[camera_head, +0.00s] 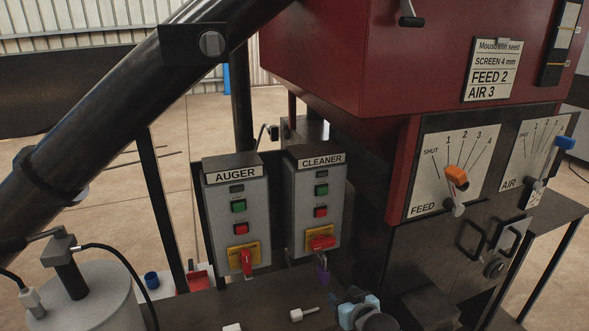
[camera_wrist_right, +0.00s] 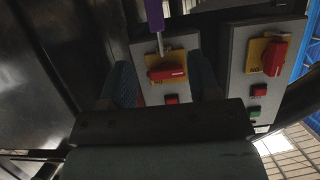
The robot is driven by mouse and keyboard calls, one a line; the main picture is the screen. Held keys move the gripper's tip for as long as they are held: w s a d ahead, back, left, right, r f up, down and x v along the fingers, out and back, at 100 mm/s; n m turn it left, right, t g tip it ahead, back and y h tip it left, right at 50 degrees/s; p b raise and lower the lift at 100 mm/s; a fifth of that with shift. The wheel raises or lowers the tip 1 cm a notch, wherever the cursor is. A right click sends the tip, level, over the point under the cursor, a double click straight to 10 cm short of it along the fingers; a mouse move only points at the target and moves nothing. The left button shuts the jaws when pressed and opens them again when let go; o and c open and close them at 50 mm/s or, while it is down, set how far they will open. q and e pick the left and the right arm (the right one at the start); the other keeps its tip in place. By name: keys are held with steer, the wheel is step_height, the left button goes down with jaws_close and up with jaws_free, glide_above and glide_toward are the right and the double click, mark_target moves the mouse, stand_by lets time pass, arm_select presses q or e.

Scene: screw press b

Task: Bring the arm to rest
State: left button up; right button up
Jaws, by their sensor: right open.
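My right gripper (camera_head: 358,303) is low in the head view, below and right of the CLEANER box (camera_head: 317,190). Its blue-padded fingers (camera_wrist_right: 162,85) stand apart in the wrist view, with nothing seen gripped between them. A purple padlock (camera_head: 323,272) hangs under the CLEANER box's red switch handle (camera_head: 322,242), which lies crosswise. The padlock also shows in the wrist view (camera_wrist_right: 154,14), beyond the fingertips; it looks apart from them. The AUGER box (camera_head: 236,215) has its red handle (camera_head: 246,261) upright. My left gripper is out of view.
The red machine (camera_head: 340,60) carries an orange FEED lever (camera_head: 456,178) and a blue AIR lever (camera_head: 565,143). A dark tube (camera_head: 110,125) slants across the left. A grey cylinder (camera_head: 95,300) stands bottom left. A small white piece (camera_head: 303,313) lies on the dark surface below the boxes.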

steer(key=s+d+f+g+p, duration=0.1)
steer(key=s+d+f+p, duration=0.1)
steer(key=s, duration=1.4)
steer(key=s+d+f+p, duration=0.2)
steer(key=s+f+p, duration=0.1)
steer(key=s, duration=1.2)
steer(key=shift+s+g+h, duration=0.4)
